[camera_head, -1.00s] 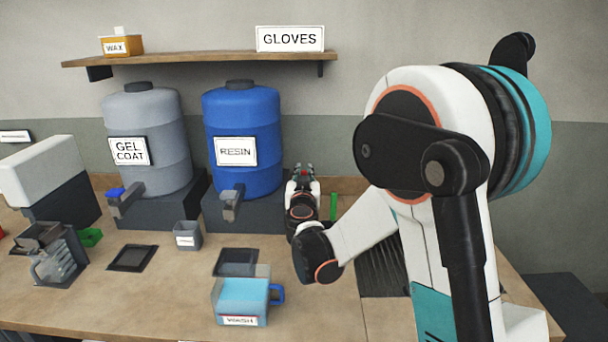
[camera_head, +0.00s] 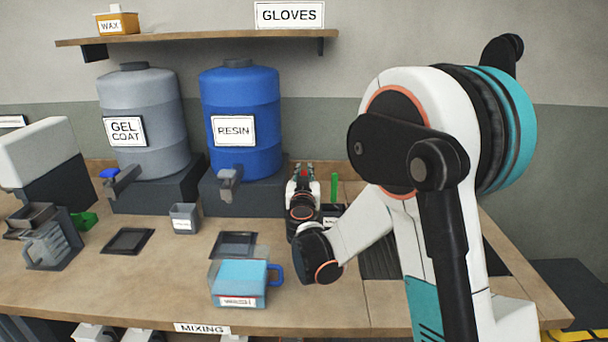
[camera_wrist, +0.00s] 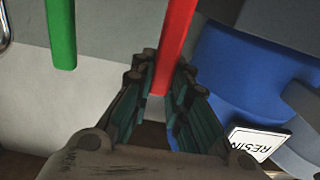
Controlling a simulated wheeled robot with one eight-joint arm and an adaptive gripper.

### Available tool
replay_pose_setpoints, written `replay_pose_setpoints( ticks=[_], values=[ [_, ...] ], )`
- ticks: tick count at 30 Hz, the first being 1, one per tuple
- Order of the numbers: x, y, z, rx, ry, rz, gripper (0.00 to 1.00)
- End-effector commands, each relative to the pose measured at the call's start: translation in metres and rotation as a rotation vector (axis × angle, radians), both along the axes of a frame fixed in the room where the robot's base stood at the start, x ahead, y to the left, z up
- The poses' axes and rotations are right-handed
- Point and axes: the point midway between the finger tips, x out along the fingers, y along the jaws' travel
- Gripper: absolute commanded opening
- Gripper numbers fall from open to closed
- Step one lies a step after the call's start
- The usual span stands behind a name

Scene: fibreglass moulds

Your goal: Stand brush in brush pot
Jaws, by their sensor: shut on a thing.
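My gripper (camera_head: 303,172) points away from me, in front of the right side of the blue resin drum. In the wrist view its fingers (camera_wrist: 160,100) are closed around a red stick (camera_wrist: 174,40), which I take to be the brush handle. Only a small red patch of it shows in the head view, and its bristles are not visible. A green stick (camera_head: 334,187) stands upright just right of my gripper, apart from it; it also shows in the wrist view (camera_wrist: 61,35). Below it is a dark, labelled container (camera_head: 331,211), possibly the brush pot, partly hidden by my wrist.
The blue resin drum (camera_head: 240,110) and grey gel coat drum (camera_head: 140,105) stand behind. A small grey cup (camera_head: 184,218), a dark tray (camera_head: 128,241) and a blue-filled jug (camera_head: 238,285) are on the bench. A shelf (camera_head: 200,38) hangs above. Bare wood lies left of the jug.

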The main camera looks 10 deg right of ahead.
Motion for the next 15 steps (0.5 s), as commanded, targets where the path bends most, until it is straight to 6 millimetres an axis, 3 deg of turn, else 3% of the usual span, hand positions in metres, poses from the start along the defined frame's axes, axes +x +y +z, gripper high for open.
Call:
replay_pose_setpoints(
  ticks=[7,8,11,15],
  values=[
    [0.0,0.0,-0.0004,0.0,0.0,0.0,0.0],
    [0.0,0.0,-0.0003,0.0,0.0,0.0,0.18],
    [0.0,0.0,-0.0004,0.0,0.0,0.0,0.39],
    [-0.0001,-0.0001,-0.0004,0.0,0.0,0.0,0.39]
  ],
)
